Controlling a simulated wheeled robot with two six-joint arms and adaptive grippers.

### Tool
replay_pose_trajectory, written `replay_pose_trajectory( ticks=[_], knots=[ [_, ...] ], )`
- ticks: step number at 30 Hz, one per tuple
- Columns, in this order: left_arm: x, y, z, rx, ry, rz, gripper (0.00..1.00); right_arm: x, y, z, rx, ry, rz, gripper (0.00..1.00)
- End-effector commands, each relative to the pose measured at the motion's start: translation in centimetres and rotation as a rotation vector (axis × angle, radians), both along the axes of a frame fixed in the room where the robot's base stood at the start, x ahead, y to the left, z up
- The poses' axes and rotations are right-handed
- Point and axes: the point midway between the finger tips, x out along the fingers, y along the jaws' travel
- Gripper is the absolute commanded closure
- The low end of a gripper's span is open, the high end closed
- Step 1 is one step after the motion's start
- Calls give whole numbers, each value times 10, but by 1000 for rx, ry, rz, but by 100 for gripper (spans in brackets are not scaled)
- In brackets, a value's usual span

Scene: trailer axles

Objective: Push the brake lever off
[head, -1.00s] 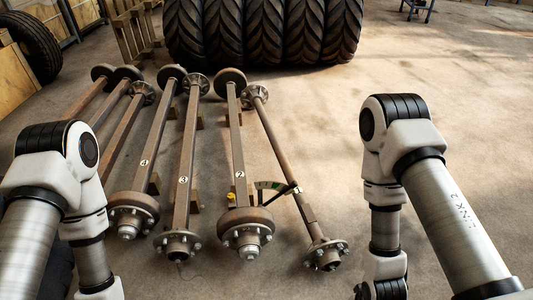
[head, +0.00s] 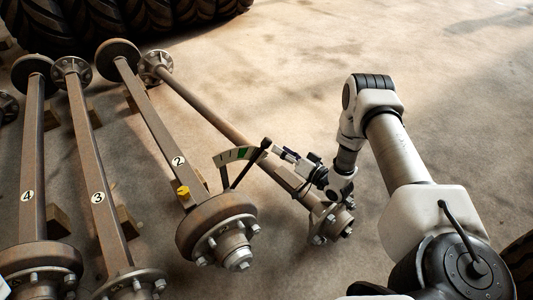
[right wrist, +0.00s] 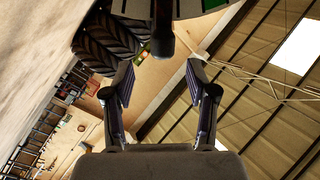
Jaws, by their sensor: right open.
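The brake lever (head: 250,166) is a black bar with a dark knob, rising from behind the drum of axle number 2 (head: 150,125) and tilted to the right. It crosses the right part of a curved gauge plate (head: 228,157), near a green patch. My right gripper (head: 280,152) is just right of the lever's knob, with its fingers pointing left toward it. In the right wrist view, the lever's dark end (right wrist: 162,35) shows beyond the open fingers, about midway between them. I cannot tell whether they touch it. My left gripper is out of view.
Axles numbered 3 (head: 97,190) and 4 (head: 30,170) lie to the left on wooden blocks. Another axle (head: 215,115) runs beneath my right gripper. A yellow cap (head: 183,192) sits beside the drum (head: 215,222). Large tyres (head: 110,25) stand behind. The floor at upper right is clear.

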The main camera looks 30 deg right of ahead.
Motion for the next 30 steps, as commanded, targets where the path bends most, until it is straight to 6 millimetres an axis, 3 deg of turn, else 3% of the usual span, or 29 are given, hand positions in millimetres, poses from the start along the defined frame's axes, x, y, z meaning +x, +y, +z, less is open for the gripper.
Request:
replay_pose_trajectory(
  ticks=[10, 20, 24, 25, 30],
  knots=[
    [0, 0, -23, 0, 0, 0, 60, 60, 16, 0, -3, 1, 2, 43],
    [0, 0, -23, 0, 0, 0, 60, 69, 18, 2, -2, 5, 0, 43],
    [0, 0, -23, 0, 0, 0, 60, 69, 18, 2, -2, 5, 0, 92],
    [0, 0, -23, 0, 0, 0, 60, 69, 18, 2, -2, 5, 0, 100],
    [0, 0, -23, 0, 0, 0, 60, 69, 19, 2, -3, 4, 0, 100]
  ],
)
